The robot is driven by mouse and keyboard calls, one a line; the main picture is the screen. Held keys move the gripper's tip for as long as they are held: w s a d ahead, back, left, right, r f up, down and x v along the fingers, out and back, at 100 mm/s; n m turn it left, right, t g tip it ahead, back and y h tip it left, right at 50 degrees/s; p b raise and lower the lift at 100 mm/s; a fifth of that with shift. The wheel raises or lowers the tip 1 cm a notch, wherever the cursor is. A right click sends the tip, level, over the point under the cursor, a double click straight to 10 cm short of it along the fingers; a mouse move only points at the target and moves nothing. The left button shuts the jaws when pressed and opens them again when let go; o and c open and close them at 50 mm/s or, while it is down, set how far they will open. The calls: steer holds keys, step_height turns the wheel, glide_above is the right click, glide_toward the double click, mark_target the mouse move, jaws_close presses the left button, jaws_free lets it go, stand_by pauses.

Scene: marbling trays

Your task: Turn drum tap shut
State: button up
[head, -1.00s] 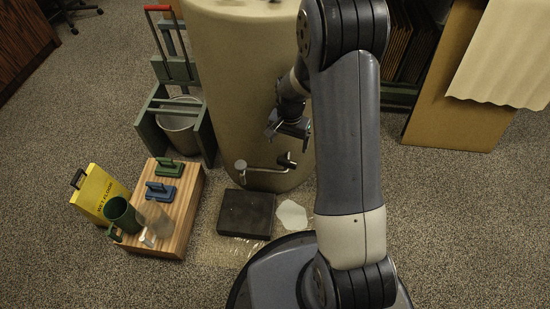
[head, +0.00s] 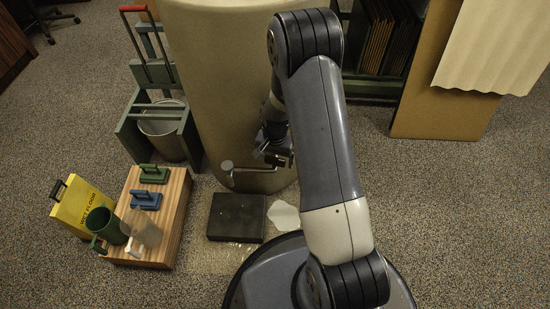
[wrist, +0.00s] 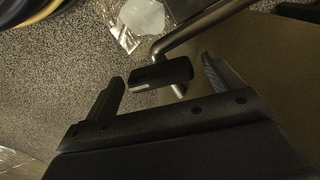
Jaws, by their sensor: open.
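The drum (head: 225,80) is a tall tan cylinder standing on the carpet. A bent metal tap pipe (head: 255,170) runs across its lower front, with a round disc (head: 227,166) at its left end. My gripper (head: 272,155) is beside the right end of the pipe and partly hides it. In the wrist view my gripper (wrist: 163,90) is open, with its two fingers apart. The dark tap handle (wrist: 160,75) lies between or just beyond the fingertips. Whether a finger touches it I cannot tell. The metal pipe (wrist: 200,27) shows behind it.
A black block (head: 236,217) and a pale flat patch (head: 284,216) lie below the tap. A wooden box (head: 180,215) with handled tools and a green mug (head: 107,224) stands left, beside a yellow sign (head: 82,205). A bucket (head: 160,130) sits behind. Boards stand at right.

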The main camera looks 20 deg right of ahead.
mark_target(275, 159)
steer(key=shift+c, duration=0.2)
steer(key=c, duration=0.9)
steer(key=shift+n, duration=1.5)
steer(key=shift+c, duration=0.2)
steer(key=o, duration=1)
step_height(275, 159, up, 11)
steer(key=p, duration=0.4)
steer(key=shift+f, duration=0.15)
